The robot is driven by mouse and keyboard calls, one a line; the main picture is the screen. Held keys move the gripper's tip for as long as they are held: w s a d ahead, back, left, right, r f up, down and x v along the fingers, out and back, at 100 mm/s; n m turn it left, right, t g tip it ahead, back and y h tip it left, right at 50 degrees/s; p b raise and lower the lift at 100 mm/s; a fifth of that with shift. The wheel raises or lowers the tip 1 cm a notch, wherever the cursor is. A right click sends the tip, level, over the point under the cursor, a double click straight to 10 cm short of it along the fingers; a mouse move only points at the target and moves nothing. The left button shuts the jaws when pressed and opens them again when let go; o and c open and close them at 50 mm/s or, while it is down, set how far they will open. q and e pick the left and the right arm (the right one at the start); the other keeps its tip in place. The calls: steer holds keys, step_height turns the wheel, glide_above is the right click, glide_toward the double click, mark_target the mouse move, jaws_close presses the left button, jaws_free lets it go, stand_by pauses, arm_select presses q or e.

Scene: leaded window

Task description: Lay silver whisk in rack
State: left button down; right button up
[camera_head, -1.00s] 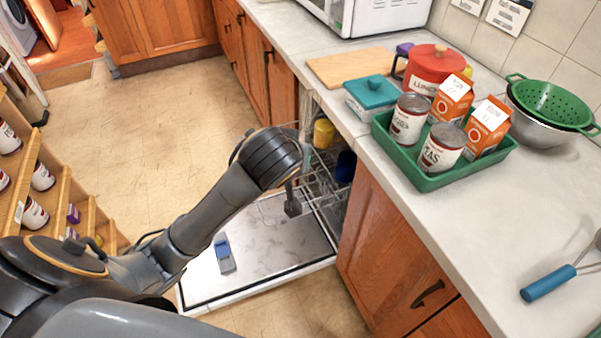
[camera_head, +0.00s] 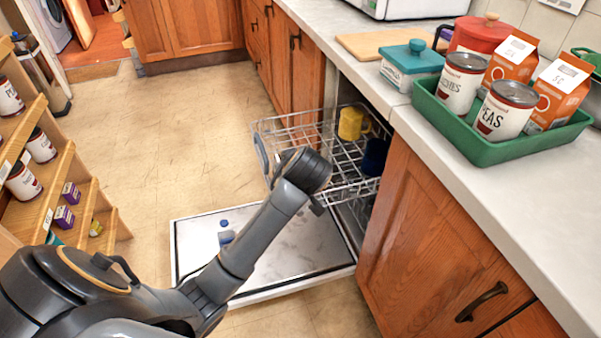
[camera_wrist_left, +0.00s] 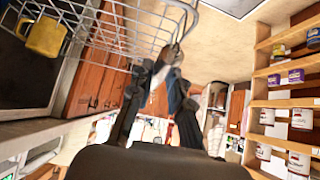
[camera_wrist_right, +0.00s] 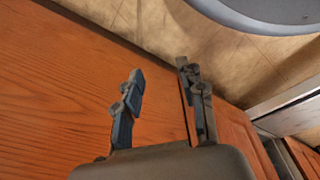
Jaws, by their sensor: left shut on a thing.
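The wire rack (camera_head: 285,122) of the dishwasher stands pulled out over the lowered door (camera_head: 285,250). It holds a yellow mug (camera_head: 350,123) and a dark blue mug (camera_head: 374,157). In the left wrist view the rack (camera_wrist_left: 115,30) fills the upper left, with the yellow mug (camera_wrist_left: 45,37) in it. My right gripper (camera_wrist_right: 162,98) is open and empty before a wooden cabinet front.
A green tray (camera_head: 470,145) with cans and cartons stands on the counter (camera_head: 520,215) at right, beside a teal-lidded box (camera_head: 412,68). Wooden shelves (camera_head: 60,190) with cans stand at left. A blue item (camera_head: 226,237) lies on the dishwasher door. The floor between is clear.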

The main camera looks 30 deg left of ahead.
arm_select(q)
steer(key=w+a+f, duration=0.1)
steer(key=w+f, duration=0.1)
steer(key=w+a+f+b, duration=0.1)
steer(key=w+a+f, duration=0.1)
steer(key=w+f, duration=0.1)
steer(key=w+a+f+b, duration=0.1)
steer(key=w+a+f, duration=0.1)
steer(key=w, duration=0.1)
steer(key=shift+a+f, duration=0.15)
steer(key=shift+f, duration=0.1)
steer(key=shift+w+a+f+b, duration=0.15)
steer(key=shift+w+f+b, duration=0.15)
steer(key=shift+f+b, duration=0.1)
steer(key=shift+w+a+f+b, duration=0.15)
steer(key=shift+f+b, duration=0.35)
steer(key=shift+f, duration=1.1)
arm_select(e)
steer(key=w+r+t, duration=0.1)
steer(key=w+r, duration=0.2)
steer(key=r, duration=1)
steer(key=shift+w+a+r, duration=0.15)
steer(key=shift+w+r, duration=0.1)
steer(key=shift+r, duration=0.15)
arm_select(q)
steer(key=shift+f, duration=0.1)
steer(key=c, duration=1.3)
jaws_free()
steer(key=shift+o, duration=0.2)
